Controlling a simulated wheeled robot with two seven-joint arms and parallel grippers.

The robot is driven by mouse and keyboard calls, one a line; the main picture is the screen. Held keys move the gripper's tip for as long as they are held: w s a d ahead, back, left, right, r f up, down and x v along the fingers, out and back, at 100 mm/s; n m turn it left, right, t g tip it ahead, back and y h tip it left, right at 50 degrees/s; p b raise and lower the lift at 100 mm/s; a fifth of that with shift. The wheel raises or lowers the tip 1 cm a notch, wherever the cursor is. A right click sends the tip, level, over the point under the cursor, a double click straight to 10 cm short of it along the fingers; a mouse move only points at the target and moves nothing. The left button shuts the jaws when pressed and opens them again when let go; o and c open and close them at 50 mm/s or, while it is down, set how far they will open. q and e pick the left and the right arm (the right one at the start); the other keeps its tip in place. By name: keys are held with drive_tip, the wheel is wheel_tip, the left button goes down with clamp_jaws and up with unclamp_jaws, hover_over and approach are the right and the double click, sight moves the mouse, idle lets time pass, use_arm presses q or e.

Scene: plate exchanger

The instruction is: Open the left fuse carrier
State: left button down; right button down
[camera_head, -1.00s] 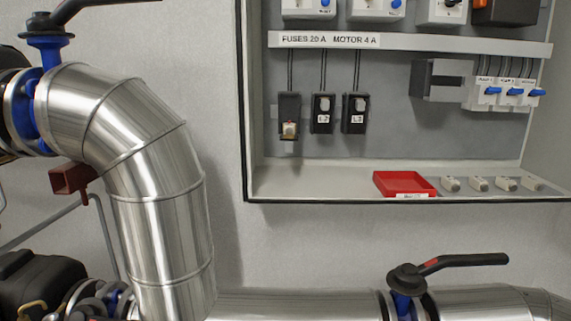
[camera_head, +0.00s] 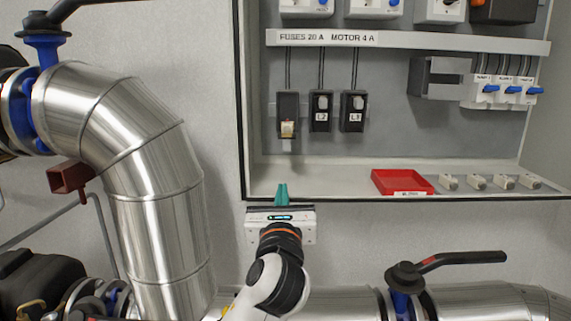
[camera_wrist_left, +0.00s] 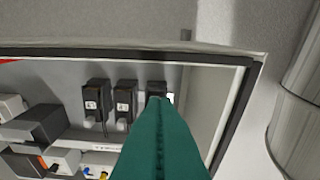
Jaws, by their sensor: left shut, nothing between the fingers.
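The left fuse carrier (camera_head: 288,112) is a black block with a pale piece at its lower end. It is the leftmost of three under the "FUSES 20 A MOTOR 4 A" label; the other two are the L2 carrier (camera_head: 320,113) and the L3 carrier (camera_head: 352,112). My left gripper (camera_head: 281,190) has green fingers, shut and empty, at the cabinet's bottom edge below the left carrier. In the left wrist view, its green fingers (camera_wrist_left: 160,140) partly hide the left carrier (camera_wrist_left: 157,87). My right gripper is out of view.
A red tray (camera_head: 402,182) and several small pale parts (camera_head: 478,182) lie on the cabinet floor (camera_head: 320,180). The cabinet's front lip and left wall bound the carriers. A large metal pipe (camera_head: 155,180) stands left; a black-handled valve (camera_head: 404,276) is at lower right.

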sight(285, 150)
use_arm(q)
drive_tip(key=shift+m, duration=0.3)
drive_tip(key=w+r+p, duration=0.1)
drive_tip(key=w, duration=0.2)
drive_tip(key=w+r+p, duration=0.1)
drive_tip(key=w, duration=0.2)
drive_tip(key=w+r+p, duration=0.1)
drive_tip(key=w, duration=0.2)
drive_tip(key=shift+w+d, duration=0.15)
drive_tip(key=shift+w, duration=0.25)
drive_tip(key=r+p, duration=0.1)
drive_tip(key=p, duration=0.2)
drive_tip(key=shift+s+r, duration=0.2)
drive_tip(key=shift+r, duration=0.2)
drive_tip(key=shift+s+r+p, duration=0.2)
drive_tip(key=shift+p, duration=0.6)
drive_tip(key=shift+f, duration=0.1)
drive_tip(key=shift+s, duration=0.1)
